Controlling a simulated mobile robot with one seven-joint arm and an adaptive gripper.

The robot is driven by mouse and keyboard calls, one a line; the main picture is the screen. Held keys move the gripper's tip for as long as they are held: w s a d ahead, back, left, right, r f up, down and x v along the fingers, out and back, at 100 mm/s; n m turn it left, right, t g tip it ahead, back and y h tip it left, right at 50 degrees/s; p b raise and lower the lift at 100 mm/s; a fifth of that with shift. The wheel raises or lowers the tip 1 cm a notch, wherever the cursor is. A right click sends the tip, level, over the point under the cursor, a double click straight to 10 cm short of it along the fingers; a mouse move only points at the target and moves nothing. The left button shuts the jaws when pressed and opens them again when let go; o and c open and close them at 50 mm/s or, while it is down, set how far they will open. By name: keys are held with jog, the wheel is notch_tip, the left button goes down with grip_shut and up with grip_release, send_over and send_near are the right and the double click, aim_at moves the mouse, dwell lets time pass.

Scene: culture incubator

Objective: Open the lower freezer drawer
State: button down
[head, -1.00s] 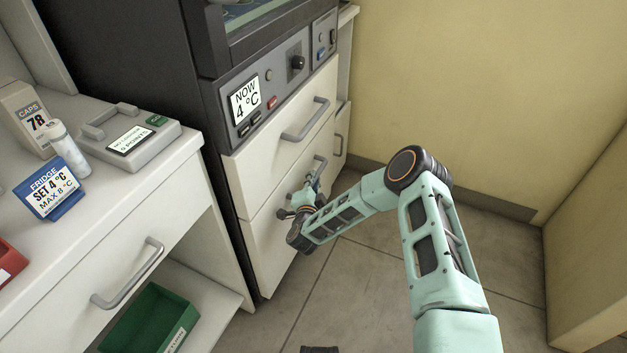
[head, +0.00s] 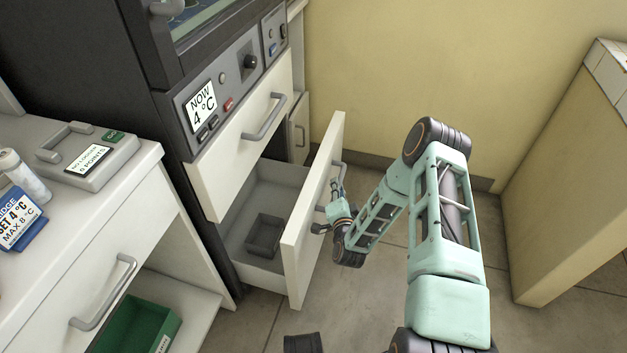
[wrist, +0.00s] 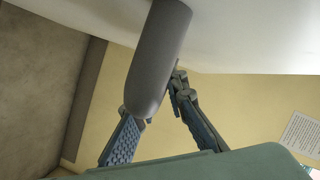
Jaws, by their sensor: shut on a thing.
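The lower freezer drawer (head: 309,222) stands pulled out from the white and dark cabinet, so its inside shows. A small dark grey bin (head: 264,236) sits on the drawer floor. My gripper (head: 336,188) is at the drawer's front and is shut on its grey bar handle (head: 340,172). In the wrist view the handle (wrist: 160,58) passes between the two blue padded fingers (wrist: 155,125). The upper drawer (head: 240,150) is shut, with its own grey handle (head: 265,117).
A control panel (head: 203,110) reading 4 °C is above the drawers. At left, a white counter (head: 100,205) holds a grey case (head: 88,150) and a blue sign (head: 20,220). A green bin (head: 135,328) is on the shelf below.

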jog(key=s+d, duration=0.3)
jog(key=d, duration=0.7)
jog(key=shift+s, duration=0.35)
jog(key=c, duration=1.9)
grip_release()
jog(key=shift+c, duration=0.2)
jog(key=v, duration=0.7)
jog(key=shift+s, duration=0.3)
